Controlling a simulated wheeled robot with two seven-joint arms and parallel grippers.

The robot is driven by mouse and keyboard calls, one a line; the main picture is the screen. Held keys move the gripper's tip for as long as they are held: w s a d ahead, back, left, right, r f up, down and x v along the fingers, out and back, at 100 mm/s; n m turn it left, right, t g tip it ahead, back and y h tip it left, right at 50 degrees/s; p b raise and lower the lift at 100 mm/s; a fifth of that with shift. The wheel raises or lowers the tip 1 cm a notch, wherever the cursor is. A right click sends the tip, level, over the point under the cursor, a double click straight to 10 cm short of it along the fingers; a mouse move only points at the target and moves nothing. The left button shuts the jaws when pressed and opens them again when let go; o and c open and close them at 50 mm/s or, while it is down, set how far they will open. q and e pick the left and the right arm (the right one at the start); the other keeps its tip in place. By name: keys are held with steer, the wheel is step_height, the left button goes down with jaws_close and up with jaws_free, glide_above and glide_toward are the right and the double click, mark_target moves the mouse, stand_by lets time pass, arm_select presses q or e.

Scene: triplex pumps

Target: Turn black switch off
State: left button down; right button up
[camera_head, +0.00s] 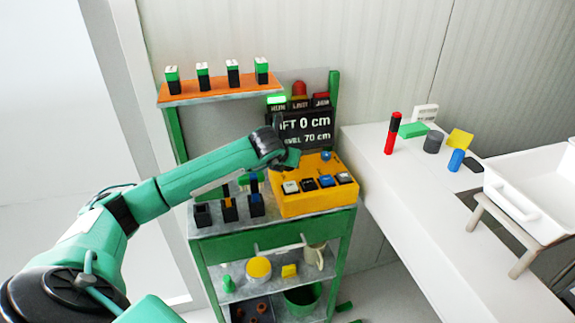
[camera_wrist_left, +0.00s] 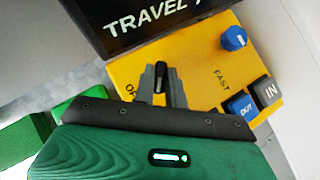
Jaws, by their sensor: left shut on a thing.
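The yellow control box (camera_head: 318,201) stands on the green cart's top. The black switch (camera_wrist_left: 160,79) is on the box's panel, beside a partly hidden OFF label (camera_wrist_left: 130,91) in the left wrist view. My left gripper (camera_head: 288,160) reaches over the back left of the box. In the wrist view, the narrow grey fingers of my left gripper (camera_wrist_left: 161,86) are shut on the black switch, one on each side. In the head view my gripper hides the switch. My right gripper is not in view.
A blue knob (camera_wrist_left: 234,38), a blue OUT button (camera_wrist_left: 241,106) and a dark IN button (camera_wrist_left: 266,91) share the panel. A black display (camera_head: 304,128) stands behind, with a green lamp (camera_head: 277,99) lit. Black holders (camera_head: 229,209) stand left of the box.

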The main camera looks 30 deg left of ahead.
arm_select(q)
steer(key=m+h+b, duration=0.1)
steer(key=m+b, duration=0.1)
steer(key=m+h+b, duration=0.1)
steer(key=b, duration=0.1)
steer(key=shift+a+f+h, duration=0.2)
steer(key=shift+a+h, duration=0.05)
steer(key=shift+h, duration=0.05)
steer(key=shift+m+h, duration=0.3)
steer(key=shift+m, duration=0.3)
steer(key=shift+a+r+m+h+b, duration=0.1)
steer(key=shift+m+h+b, duration=0.35)
steer(key=shift+m, duration=0.15)
steer(key=shift+a+r+m+h+b, duration=0.1)
steer(key=shift+m+h+b, duration=0.2)
steer(key=shift+m+h, duration=0.25)
steer(key=shift+w+m+g+h, duration=0.1)
steer(key=shift+m+g+h, duration=0.65)
steer(key=shift+m, duration=0.6)
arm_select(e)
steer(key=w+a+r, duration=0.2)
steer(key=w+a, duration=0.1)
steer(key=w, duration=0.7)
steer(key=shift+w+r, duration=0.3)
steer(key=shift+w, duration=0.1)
arm_select(q)
steer(key=shift+b, duration=0.3)
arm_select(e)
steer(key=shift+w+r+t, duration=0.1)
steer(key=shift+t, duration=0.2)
